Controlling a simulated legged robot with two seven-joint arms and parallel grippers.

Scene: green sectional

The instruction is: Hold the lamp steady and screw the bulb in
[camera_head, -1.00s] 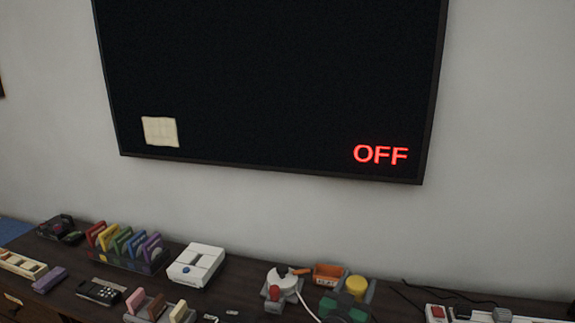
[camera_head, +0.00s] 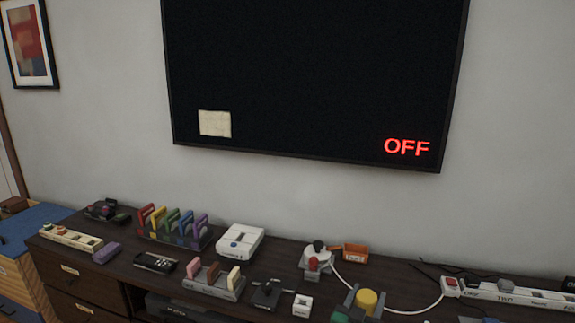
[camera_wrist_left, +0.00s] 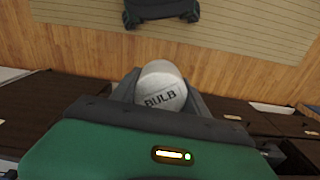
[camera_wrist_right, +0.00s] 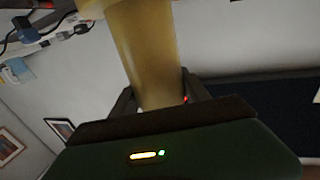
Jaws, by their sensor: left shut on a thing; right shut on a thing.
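The bulb (camera_wrist_left: 161,88) is a white, rounded piece marked BULB, seen in the left wrist view. My left gripper (camera_wrist_left: 160,98) is shut on it, with a grey finger on each side. The head view does not show the left gripper. The lamp part in my right gripper is a yellow column (camera_wrist_right: 147,50) that widens at its far end. My right gripper (camera_wrist_right: 155,100) is shut around it. In the head view the right gripper (camera_head: 362,304) shows at the bottom edge, with the yellow piece between its fingers. The bulb and lamp do not appear together in any view.
A dark sideboard (camera_head: 120,280) carries a white console (camera_head: 240,241), coloured cartridges (camera_head: 172,225), an orange tray (camera_head: 355,253) and a power strip (camera_head: 520,292). A screen (camera_head: 310,80) reading OFF hangs above. Wooden floor and a striped rug (camera_wrist_left: 240,35) show below the left gripper.

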